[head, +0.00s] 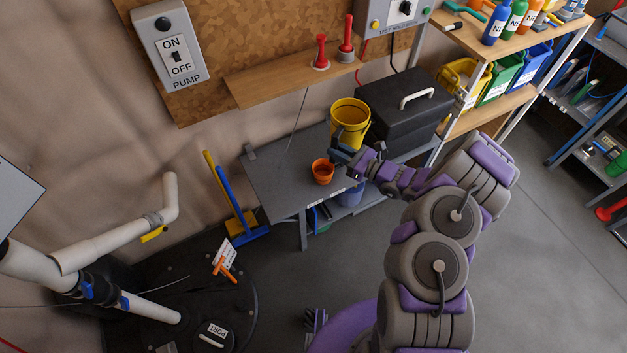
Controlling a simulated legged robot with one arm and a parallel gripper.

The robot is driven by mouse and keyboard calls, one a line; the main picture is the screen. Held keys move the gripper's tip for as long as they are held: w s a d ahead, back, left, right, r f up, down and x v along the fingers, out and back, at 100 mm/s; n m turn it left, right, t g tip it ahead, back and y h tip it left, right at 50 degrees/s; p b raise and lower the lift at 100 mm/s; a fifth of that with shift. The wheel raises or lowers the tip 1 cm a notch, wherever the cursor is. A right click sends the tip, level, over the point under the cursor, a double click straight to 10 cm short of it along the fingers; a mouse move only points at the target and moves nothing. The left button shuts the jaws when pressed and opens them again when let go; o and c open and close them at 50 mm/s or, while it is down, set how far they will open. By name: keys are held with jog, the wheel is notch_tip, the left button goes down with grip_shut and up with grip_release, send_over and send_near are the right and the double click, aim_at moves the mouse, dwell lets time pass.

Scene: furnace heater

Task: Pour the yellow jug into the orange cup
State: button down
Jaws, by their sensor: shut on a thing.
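The yellow jug (350,116) is in the head view, upper middle, over the back of the grey table (275,188). The orange cup (322,172) stands upright on the table, below and to the left of the jug in the picture. The jug and the cup are apart. I cannot tell whether the jug's base touches the table.
A black toolbox (405,105) stands right of the jug. A wooden shelf (290,78) with two red-handled items is on the wall above. A blue bucket (351,195) is under the table. The table's left part is clear. A shelf rack (500,45) stands right.

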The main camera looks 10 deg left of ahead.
jog(key=s+a+f+m+g+y+b, duration=0.1)
jog(key=s+a+f+g+b, duration=0.1)
jog(key=a+f, duration=0.4)
notch_tip(320, 180, down, 3)
jog(key=shift+s+a+f, duration=0.1)
jog(key=shift+s+a, duration=0.15)
jog(key=shift+s, duration=0.45)
dwell(0.4)
jog(key=shift+a, duration=0.2)
jog(key=shift+d, duration=0.1)
